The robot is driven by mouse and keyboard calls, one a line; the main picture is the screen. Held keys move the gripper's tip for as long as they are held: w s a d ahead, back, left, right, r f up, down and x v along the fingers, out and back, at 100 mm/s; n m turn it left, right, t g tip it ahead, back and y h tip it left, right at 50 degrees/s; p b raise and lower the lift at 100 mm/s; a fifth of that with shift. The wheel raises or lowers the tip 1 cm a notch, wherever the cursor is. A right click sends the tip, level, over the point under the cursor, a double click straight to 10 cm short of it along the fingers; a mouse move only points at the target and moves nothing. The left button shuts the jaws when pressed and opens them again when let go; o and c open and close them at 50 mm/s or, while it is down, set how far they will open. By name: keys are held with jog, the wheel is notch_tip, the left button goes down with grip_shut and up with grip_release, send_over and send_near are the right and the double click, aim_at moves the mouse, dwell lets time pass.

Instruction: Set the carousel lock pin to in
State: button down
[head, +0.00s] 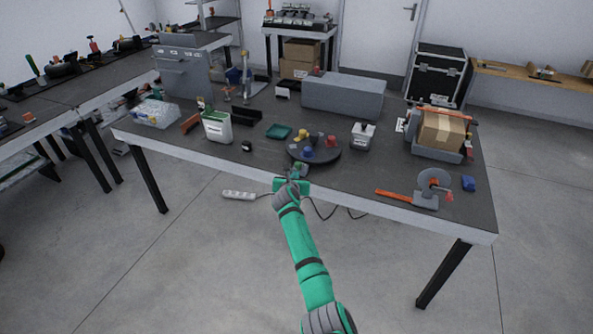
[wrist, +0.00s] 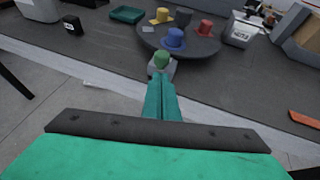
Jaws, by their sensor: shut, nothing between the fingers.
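The carousel is a dark round turntable (head: 322,157) near the table's front edge, with blue, yellow, red and grey hat-shaped pieces on it. It also shows in the wrist view (wrist: 150,38). A green knob (wrist: 162,57) on a small grey block (wrist: 153,68) stands at the carousel's near side; it looks like the lock pin. I cannot tell if the pin is in or out. My gripper (wrist: 160,85) is shut and empty, its fingertips just in front of the green knob. Whether they touch it is unclear. In the head view my gripper (head: 294,175) covers part of this spot.
A green tray (head: 279,131) and a white container (head: 217,127) stand to the left. A white-grey bin (head: 362,136) stands to the right, with an orange-handled tool (head: 393,195) nearer the front edge. A long grey box (head: 343,96) lies behind the carousel.

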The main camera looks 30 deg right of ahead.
aim_at(298, 166)
jog(key=shift+w+d+r, duration=0.15)
jog(key=shift+w+d, duration=0.4)
jog(key=shift+w, duration=0.05)
jog(key=shift+w+d+r, duration=0.15)
jog(key=shift+w+d, duration=0.35)
jog(key=shift+w, duration=0.1)
